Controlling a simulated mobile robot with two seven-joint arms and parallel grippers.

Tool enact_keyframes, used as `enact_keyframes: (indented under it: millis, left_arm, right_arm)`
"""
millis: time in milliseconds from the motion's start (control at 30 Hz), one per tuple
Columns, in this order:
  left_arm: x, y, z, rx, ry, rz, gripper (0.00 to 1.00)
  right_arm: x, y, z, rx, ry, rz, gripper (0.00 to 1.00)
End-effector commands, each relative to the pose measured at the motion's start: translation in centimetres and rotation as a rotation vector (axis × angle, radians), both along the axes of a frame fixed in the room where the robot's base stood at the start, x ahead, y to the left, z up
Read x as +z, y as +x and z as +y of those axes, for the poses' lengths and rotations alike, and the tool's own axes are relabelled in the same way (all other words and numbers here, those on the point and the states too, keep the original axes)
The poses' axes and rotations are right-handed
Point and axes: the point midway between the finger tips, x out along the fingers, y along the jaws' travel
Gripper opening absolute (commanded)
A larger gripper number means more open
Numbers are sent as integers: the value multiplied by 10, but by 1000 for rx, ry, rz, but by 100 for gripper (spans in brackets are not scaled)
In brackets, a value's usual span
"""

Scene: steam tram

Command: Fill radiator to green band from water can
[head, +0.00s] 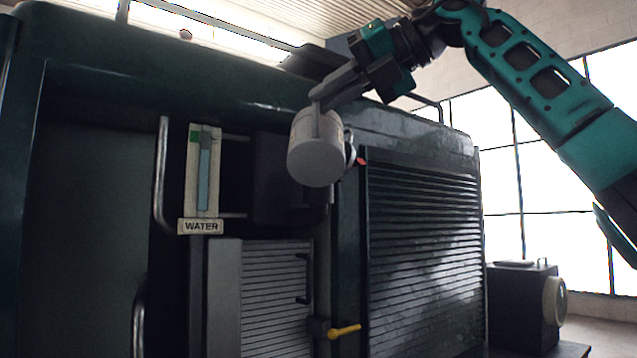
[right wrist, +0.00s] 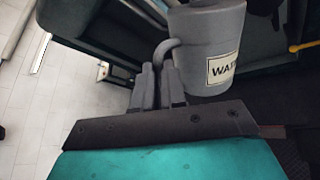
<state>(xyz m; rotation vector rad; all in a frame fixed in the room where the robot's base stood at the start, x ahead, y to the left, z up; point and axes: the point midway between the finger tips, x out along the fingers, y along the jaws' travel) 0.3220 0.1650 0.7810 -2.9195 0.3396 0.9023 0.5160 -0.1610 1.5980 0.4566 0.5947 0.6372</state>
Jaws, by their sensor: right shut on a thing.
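The water can (head: 316,158) is a light grey cylinder held high against the front of the dark green tram body. It looks tilted, with its round base towards me. My right gripper (head: 325,92) is shut on the can from above. In the right wrist view the fingers (right wrist: 158,88) close on the can's curved handle (right wrist: 168,52), and the can (right wrist: 208,45) shows part of a "WATER" label. The water gauge (head: 204,172) stands left of the can, with a blue-grey column and a green mark near its top. The filler opening is not visible. My left gripper is not in view.
A "WATER" plate (head: 200,226) sits below the gauge. A louvred radiator panel (head: 425,260) is at the right, and a yellow-handled valve (head: 345,330) is below. A grey rail (head: 160,175) stands left of the gauge. A dark box (head: 515,300) stands at the far right.

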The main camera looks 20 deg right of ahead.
Motion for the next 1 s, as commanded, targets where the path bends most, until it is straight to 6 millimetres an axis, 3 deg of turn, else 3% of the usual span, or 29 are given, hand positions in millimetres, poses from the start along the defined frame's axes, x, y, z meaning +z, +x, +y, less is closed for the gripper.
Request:
enact_keyframes:
  millis: [1000]
  left_arm:
    - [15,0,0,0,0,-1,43]
  right_arm:
    - [18,7,-2,1,28,84,0]
